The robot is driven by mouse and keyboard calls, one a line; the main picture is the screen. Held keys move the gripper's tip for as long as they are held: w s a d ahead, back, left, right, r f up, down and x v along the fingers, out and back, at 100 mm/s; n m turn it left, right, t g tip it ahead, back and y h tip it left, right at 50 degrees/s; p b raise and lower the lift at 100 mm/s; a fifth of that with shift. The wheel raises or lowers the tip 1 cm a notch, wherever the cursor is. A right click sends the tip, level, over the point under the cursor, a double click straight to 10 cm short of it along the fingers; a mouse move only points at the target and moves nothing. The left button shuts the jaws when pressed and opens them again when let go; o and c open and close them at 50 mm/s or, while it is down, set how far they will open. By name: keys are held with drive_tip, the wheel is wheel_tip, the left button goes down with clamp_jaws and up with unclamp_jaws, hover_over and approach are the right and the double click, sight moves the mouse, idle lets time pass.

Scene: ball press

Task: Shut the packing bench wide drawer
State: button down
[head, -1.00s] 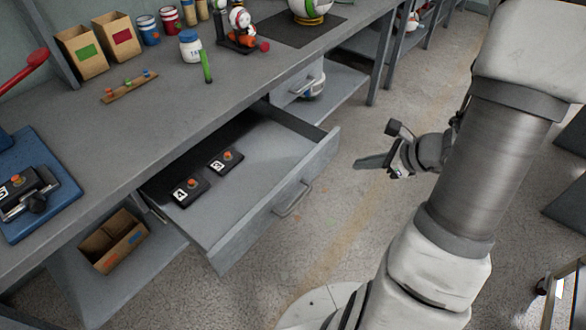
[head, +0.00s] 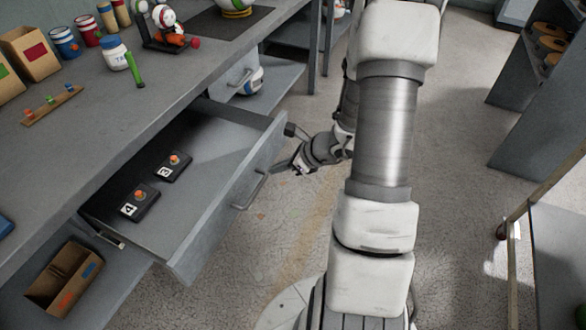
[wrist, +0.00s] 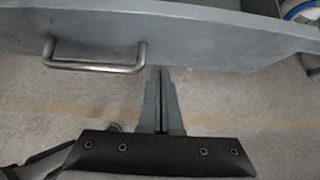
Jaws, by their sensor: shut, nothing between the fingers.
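The wide drawer (head: 190,250) of the packing bench is pulled well out, with its front and bar handle (head: 252,190) facing the aisle. Inside it lie two black blocks with orange knobs, marked 4 (head: 140,202) and 3 (head: 173,166). My gripper (head: 284,170) is shut and empty, close to the drawer front near the handle. In the wrist view the shut fingers (wrist: 159,72) point at the lower edge of the drawer front (wrist: 200,40), just right of the handle (wrist: 95,67). I cannot tell whether they touch it.
The bench top (head: 150,95) carries a white jar (head: 115,54), a green marker (head: 134,70), paint tins and boxes. A cardboard box (head: 62,280) sits on the shelf below.

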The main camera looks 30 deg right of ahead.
drive_tip(key=shift+w+a+r, duration=0.1)
drive_tip(key=shift+w+a, duration=0.65)
drive_tip(key=shift+w, duration=0.2)
